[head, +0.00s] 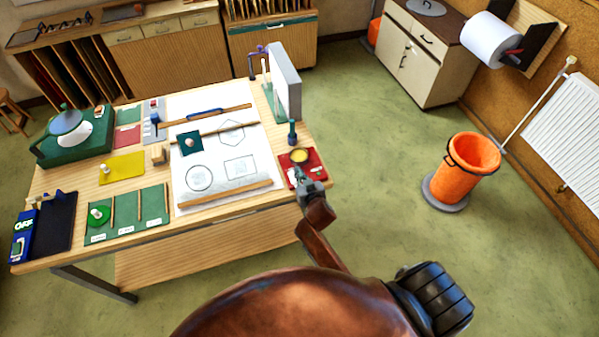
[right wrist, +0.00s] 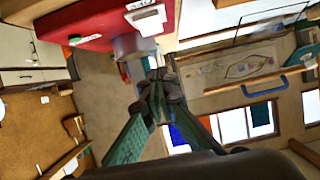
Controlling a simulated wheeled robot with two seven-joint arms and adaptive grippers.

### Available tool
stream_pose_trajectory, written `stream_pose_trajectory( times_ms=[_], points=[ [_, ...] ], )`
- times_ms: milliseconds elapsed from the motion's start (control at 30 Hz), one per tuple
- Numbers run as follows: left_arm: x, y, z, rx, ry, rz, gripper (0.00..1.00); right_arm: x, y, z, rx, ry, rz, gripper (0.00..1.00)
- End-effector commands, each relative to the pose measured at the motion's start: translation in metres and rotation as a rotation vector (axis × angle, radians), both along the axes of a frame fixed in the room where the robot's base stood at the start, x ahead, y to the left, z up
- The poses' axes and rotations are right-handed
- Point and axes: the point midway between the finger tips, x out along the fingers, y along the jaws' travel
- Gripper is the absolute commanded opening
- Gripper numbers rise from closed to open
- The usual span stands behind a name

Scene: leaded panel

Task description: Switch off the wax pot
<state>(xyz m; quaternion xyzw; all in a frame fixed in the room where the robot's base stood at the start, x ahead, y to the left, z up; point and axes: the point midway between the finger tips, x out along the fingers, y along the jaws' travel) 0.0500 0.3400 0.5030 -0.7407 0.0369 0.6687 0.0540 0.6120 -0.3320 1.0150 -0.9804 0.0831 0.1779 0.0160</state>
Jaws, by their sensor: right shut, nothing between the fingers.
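The wax pot (head: 299,155) shows as a small round vessel with yellow wax on a red mat (head: 317,162) at the table's right edge. My right gripper (head: 304,182) is at the near edge of this mat, just in front of the pot, its fingers shut and empty. In the right wrist view the shut fingertips (right wrist: 156,78) point toward a grey block-like thing below the red mat (right wrist: 95,18). A white label plate (right wrist: 147,18) and a small green spot lie on the red. I cannot make out the switch's state. My left gripper is out of view.
A dark green bottle-like thing (head: 292,132) stands behind the pot, near an upright white panel (head: 285,82). The drawing sheet (head: 212,150) with wooden strips lies to the left. An orange bin (head: 470,165) stands on the floor at right, with free floor between.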

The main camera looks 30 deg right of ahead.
Motion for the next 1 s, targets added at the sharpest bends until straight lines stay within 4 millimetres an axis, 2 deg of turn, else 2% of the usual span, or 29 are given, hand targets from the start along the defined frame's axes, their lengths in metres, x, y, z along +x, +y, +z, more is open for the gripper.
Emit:
stream_pose_trajectory(
  times_ms=[33,200,433,633,1000],
  points=[
    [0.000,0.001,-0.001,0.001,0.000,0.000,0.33,-0.014,0.002,-0.001,0.003,0.001,-0.001,0.00],
    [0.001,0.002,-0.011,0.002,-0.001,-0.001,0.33,-0.053,0.008,-0.001,0.002,0.002,-0.002,0.00],
    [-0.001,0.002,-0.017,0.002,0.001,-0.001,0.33,-0.088,0.014,0.002,0.000,0.001,-0.001,0.00],
    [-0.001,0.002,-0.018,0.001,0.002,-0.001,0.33,-0.099,0.016,0.004,-0.001,0.000,-0.001,0.00],
    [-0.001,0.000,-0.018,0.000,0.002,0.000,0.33,-0.099,0.017,0.004,-0.001,0.000,0.000,0.00]
  ],
)
